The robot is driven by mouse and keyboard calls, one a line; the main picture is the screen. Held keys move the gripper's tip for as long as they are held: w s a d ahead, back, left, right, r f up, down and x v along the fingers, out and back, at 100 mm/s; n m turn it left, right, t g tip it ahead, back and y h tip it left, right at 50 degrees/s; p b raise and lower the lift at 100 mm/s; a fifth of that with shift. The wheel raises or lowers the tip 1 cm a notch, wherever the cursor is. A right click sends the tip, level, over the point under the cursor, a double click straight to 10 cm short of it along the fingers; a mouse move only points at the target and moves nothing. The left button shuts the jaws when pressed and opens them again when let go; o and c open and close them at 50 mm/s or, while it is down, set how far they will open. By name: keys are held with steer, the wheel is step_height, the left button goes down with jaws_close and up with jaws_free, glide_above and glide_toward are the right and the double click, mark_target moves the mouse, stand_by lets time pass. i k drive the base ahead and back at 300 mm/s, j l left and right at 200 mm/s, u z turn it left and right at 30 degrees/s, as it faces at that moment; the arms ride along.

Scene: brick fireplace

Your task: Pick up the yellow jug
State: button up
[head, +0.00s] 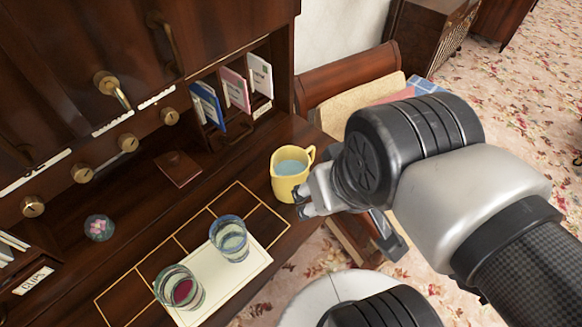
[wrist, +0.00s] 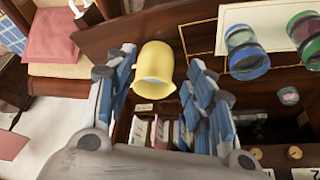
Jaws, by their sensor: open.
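The yellow jug (head: 288,176) stands upright near the right end of the dark wooden desk, with pale blue liquid inside. Its handle points to the back right in the head view. My gripper (head: 310,196) is close against the jug's right side in the head view, partly hidden by my arm. In the wrist view the jug (wrist: 154,68) appears between the two blue-padded fingers of my open gripper (wrist: 162,80). There is a gap on each side there. I cannot tell whether a finger touches it.
Two glasses, one with clear liquid (head: 229,240) and one with red liquid (head: 180,290), stand on a cream sheet (head: 222,294) left of the jug. Letter slots with envelopes (head: 236,90) rise behind it. A wooden chair (head: 345,75) is beyond the desk's right end.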

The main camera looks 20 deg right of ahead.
mark_target(290, 165)
steer(key=u, duration=1.75)
steer(key=k+l+z, duration=0.1)
steer(key=z, duration=0.3)
steer(key=l+z, duration=0.15)
steer(key=z, duration=0.3)
steer(key=l+z, duration=0.2)
steer(key=z, duration=0.2)
steer(key=k+u, duration=0.35)
steer(key=u, duration=0.15)
steer(key=k+u, duration=0.45)
steer(key=i+j, duration=0.05)
